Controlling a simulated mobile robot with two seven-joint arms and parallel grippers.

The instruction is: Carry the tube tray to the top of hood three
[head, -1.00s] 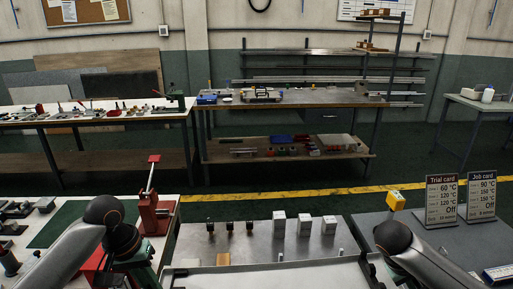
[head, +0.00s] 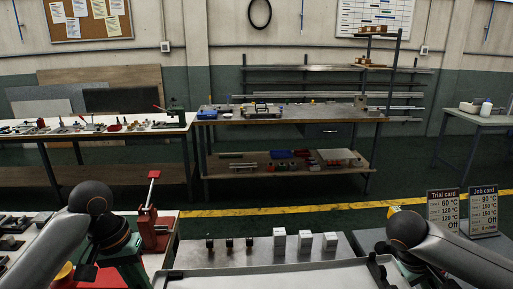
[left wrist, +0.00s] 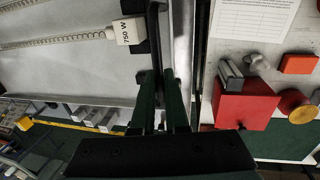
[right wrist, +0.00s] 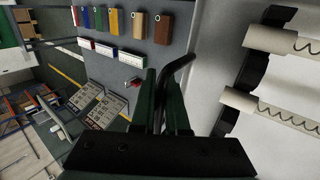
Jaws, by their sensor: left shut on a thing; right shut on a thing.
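The tube tray (head: 275,282) is a wide, shallow light-grey metal tray at the bottom edge of the head view; only its far part shows. White-ended tubes with coiled wire lie in it, one marked 750 W (left wrist: 128,31) in the left wrist view, two more (right wrist: 270,110) in the right wrist view. My left gripper (left wrist: 166,82) is shut on the tray's left side. My right gripper (right wrist: 160,90) is shut on a dark bent handle at its right side. I cannot tell which surface is hood three.
A grey surface (head: 255,256) beyond the tray holds three dark pegs and three white blocks (head: 304,241). A left bench has a red lever press (head: 150,225). Trial card (head: 443,212) and Job card (head: 482,212) signs stand at right. Open floor lies beyond.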

